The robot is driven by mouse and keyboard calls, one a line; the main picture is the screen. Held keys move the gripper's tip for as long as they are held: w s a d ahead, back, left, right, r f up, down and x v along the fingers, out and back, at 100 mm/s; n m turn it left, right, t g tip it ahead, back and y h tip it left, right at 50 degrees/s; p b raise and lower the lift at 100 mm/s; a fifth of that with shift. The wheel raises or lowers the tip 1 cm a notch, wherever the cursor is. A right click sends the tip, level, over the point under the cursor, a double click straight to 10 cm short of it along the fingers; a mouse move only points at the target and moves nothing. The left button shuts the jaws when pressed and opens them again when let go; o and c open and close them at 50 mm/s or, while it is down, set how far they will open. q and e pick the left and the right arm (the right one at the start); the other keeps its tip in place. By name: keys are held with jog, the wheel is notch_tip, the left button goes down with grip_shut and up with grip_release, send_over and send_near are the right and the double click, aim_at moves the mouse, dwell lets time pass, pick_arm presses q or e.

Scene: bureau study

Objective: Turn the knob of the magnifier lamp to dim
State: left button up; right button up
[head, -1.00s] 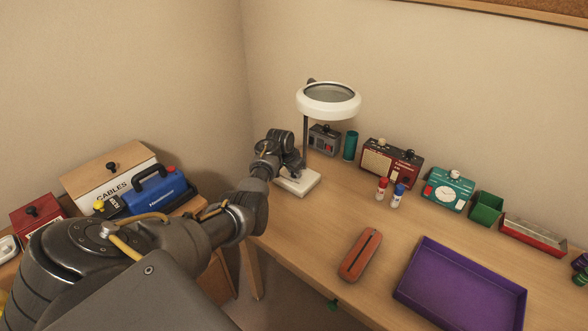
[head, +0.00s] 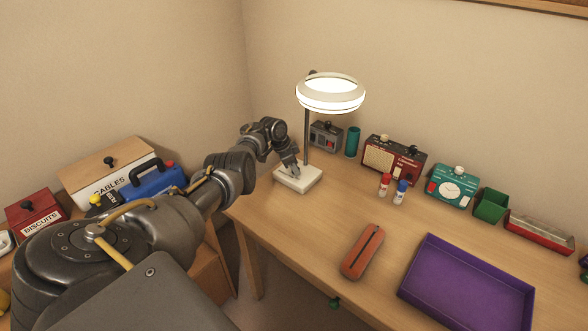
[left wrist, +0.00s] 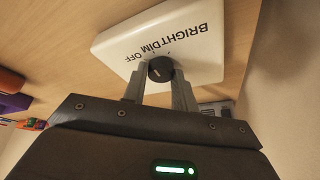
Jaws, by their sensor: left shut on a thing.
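The magnifier lamp stands at the desk's back left corner, and its ring head (head: 330,94) glows brightly. Its white base (head: 302,184) also shows in the left wrist view (left wrist: 205,75), with the words BRIGHT, DIM and OFF printed beside a dark round knob (left wrist: 160,69). My left gripper (left wrist: 159,82) is shut on the knob, one finger on each side. In the head view the left gripper (head: 291,168) is at the base and hides the knob. Which word the knob's mark points to I cannot tell. My right gripper is not in view.
A grey device (head: 326,135), a teal cup (head: 352,142), a red radio (head: 394,159) and a teal clock radio (head: 452,187) stand along the wall. An orange case (head: 362,252) and a purple tray (head: 468,284) lie nearer.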

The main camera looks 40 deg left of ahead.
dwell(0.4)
pick_arm(q)
jog(key=o, duration=1)
jog(key=p+v, duration=0.4)
jog(key=v, duration=0.6)
jog(key=shift+s+a+r, duration=0.1)
jog(key=shift+r, duration=0.25)
